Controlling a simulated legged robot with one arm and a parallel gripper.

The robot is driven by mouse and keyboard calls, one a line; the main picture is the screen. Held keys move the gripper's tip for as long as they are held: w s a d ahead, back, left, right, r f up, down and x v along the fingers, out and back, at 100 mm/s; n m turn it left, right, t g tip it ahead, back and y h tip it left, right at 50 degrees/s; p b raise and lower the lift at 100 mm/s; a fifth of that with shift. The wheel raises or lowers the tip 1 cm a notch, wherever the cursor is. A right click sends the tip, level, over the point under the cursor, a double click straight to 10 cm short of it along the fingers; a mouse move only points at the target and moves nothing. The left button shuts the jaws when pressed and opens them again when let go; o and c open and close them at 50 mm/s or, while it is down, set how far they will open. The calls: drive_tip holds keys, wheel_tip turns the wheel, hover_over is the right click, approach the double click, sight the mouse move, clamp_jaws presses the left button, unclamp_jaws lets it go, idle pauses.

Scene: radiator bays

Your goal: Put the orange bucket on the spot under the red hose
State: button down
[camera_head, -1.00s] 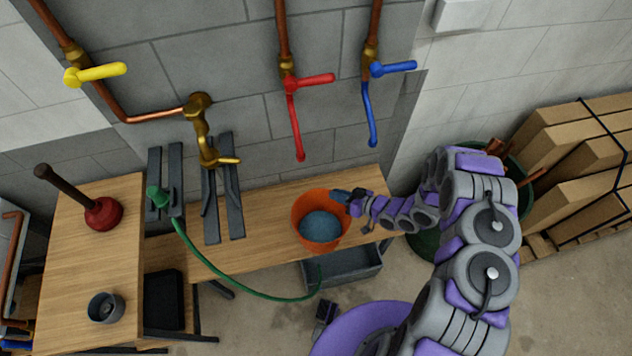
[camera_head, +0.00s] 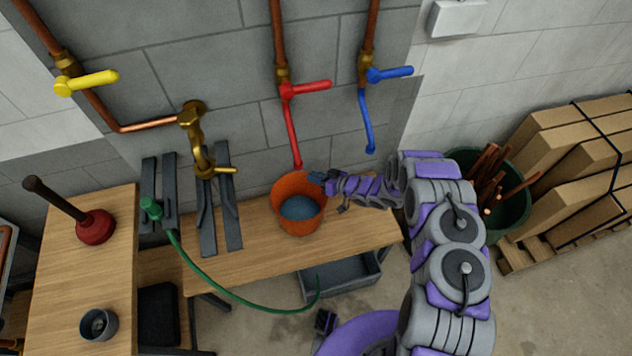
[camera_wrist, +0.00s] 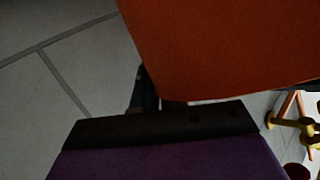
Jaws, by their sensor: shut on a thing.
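The orange bucket (camera_head: 299,219) is over the wooden bench, close to the wall, with blue-grey contents showing inside. In the head view it shows just below the lower end of the red hose (camera_head: 291,135). My gripper (camera_head: 318,179) is shut on the bucket's right rim. In the wrist view the bucket's orange side (camera_wrist: 230,50) fills the upper right, right beside the dark gripper body. I cannot tell whether the bucket's base touches the bench. No mark for the spot shows.
A blue hose (camera_head: 366,122) hangs to the right. The bench (camera_head: 355,225) is clear right of the bucket. Dark brackets (camera_head: 215,210) and a green hose (camera_head: 200,262) lie left. A grey tray (camera_head: 340,278) is below the bench. A plunger (camera_head: 95,227) and a cup (camera_head: 98,324) stand on the left table.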

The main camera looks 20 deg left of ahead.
drive_tip(key=shift+d+f, duration=0.15)
drive_tip(key=shift+f, duration=0.5)
drive_tip(key=shift+d+f, duration=0.15)
drive_tip(key=shift+f, duration=0.45)
drive_tip(key=shift+a+f+b, duration=0.1)
drive_tip(key=shift+b, duration=0.2)
drive_tip(key=c, duration=1.2)
unclamp_jaws()
drive_tip(key=shift+o, duration=0.2)
drive_tip(key=p+v, duration=0.1)
drive_tip(key=v, duration=1.1)
